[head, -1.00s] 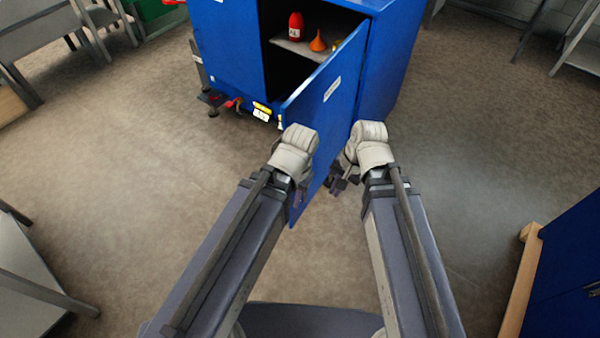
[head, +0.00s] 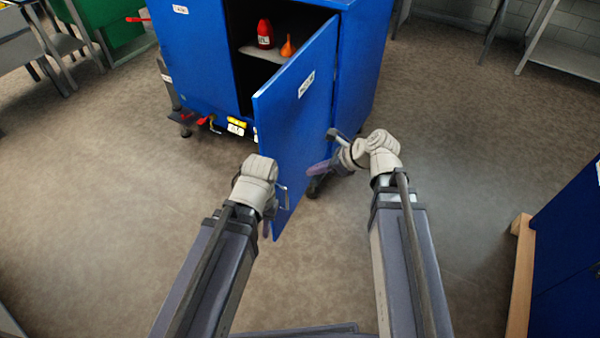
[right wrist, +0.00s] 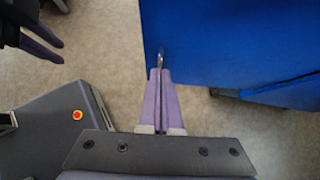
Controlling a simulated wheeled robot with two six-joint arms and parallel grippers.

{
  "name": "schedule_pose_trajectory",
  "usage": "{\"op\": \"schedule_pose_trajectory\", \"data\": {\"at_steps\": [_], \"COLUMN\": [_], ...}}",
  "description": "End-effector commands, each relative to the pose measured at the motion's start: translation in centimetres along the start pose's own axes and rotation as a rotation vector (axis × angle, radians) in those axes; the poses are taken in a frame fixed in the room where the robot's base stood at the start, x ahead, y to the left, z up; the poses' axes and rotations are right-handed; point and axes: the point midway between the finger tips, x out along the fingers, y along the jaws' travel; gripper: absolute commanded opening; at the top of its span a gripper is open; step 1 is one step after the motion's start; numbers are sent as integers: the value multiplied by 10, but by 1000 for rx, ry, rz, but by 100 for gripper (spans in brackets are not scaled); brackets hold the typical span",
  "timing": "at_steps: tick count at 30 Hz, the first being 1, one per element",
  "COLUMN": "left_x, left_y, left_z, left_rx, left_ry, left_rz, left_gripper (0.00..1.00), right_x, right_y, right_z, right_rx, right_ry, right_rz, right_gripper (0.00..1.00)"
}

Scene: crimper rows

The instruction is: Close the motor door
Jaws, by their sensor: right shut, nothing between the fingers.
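The blue motor door (head: 295,125) stands ajar on the blue cabinet (head: 192,55), its free edge swung out toward me. A metal handle (head: 284,196) is low near that free edge; a handle also shows in the right wrist view (right wrist: 161,57). My right gripper (head: 312,171) is shut and empty, its purple fingers at the door's outer side. In the right wrist view its fingertips (right wrist: 160,72) are just at the handle; I cannot tell if they touch. My left gripper (right wrist: 61,52) is off the door's free edge, its fingers apart; in the head view its wrist mostly hides it.
Inside the cabinet are a red bottle (head: 265,34) and an orange funnel (head: 288,46) on a shelf. Another blue cabinet (head: 568,250) stands at the right. A green cabinet (head: 110,28) is at the back left. The floor between is clear.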

Motion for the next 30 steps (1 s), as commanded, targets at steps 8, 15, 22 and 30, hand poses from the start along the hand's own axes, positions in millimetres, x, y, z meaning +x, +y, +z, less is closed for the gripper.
{"op": "schedule_pose_trajectory", "data": {"at_steps": [8, 15, 22, 30], "left_x": [45, 66, 62, 62], "left_y": [4, 6, 6, 6], "left_z": [-3, -4, -4, -4], "left_rx": [0, 0, 0, 0], "left_ry": [0, 0, 0, 0], "left_rz": [0, 0, 0, 0], "left_gripper": [27, 27, 27, 27], "right_x": [59, 96, 112, 117], "right_y": [-1, -1, 0, 0], "right_z": [-5, 2, 23, 28], "right_rx": [-5, -4, -4, -2], "right_ry": [1, 1, 1, 2], "right_rz": [3, 2, 1, 0], "right_gripper": [0, 0, 0, 0]}}
